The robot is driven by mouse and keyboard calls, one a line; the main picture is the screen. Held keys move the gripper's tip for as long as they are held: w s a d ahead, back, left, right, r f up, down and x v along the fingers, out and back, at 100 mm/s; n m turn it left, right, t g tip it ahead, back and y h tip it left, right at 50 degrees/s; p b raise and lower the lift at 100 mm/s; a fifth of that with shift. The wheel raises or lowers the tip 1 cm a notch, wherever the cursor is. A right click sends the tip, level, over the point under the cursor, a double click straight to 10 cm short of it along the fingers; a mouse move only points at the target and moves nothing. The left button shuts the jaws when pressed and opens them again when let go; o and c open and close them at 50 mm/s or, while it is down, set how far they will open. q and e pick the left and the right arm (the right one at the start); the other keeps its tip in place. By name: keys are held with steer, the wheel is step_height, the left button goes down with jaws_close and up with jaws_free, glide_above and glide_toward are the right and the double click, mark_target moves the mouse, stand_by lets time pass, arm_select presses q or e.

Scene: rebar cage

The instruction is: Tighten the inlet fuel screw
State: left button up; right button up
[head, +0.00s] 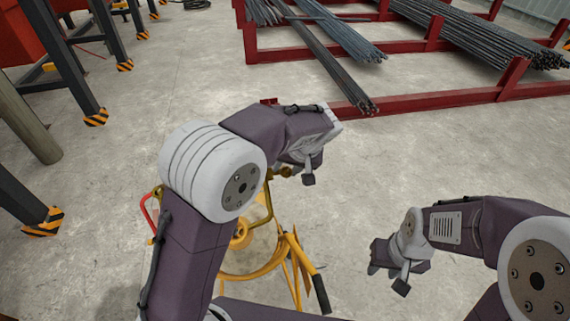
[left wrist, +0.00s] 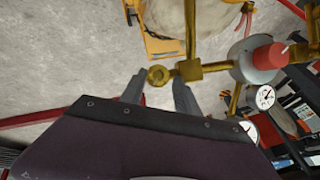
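A brass fitting with a ring-shaped end (left wrist: 160,75) lies just ahead of my left gripper in the left wrist view. It looks like the inlet fuel screw, but I cannot be sure. My left gripper (left wrist: 159,90) is open, its two dark fingertips apart on either side of the ring, with nothing clamped. The ring joins a brass pipe (left wrist: 192,40) and a grey cylinder with a red cap (left wrist: 268,57). In the head view, my left gripper (head: 284,168) is mostly hidden by its wrist, above a yellow frame (head: 290,262). My right gripper (head: 376,262) is off to the right, its fingers unclear.
In the head view, red racks (head: 435,103) hold bundles of steel rebar (head: 340,75) at the back. Dark legs with striped feet (head: 96,117) stand left. The concrete floor (head: 420,160) between is clear.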

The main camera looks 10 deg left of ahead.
arm_select(q)
steer(key=shift+s+f, duration=0.1)
steer(key=shift+f, duration=0.1)
steer(key=shift+s+d+r, duration=0.15)
steer(key=shift+s+d, duration=0.25)
steer(key=shift+d, duration=0.15)
steer(key=shift+w+a, duration=0.25)
steer(key=c, duration=0.8)
steer(key=shift+a, duration=0.15)
jaws_close()
arm_select(e)
steer(key=shift+s+d+r, duration=0.1)
steer(key=shift+s+d, duration=0.3)
steer(key=shift+d, duration=0.1)
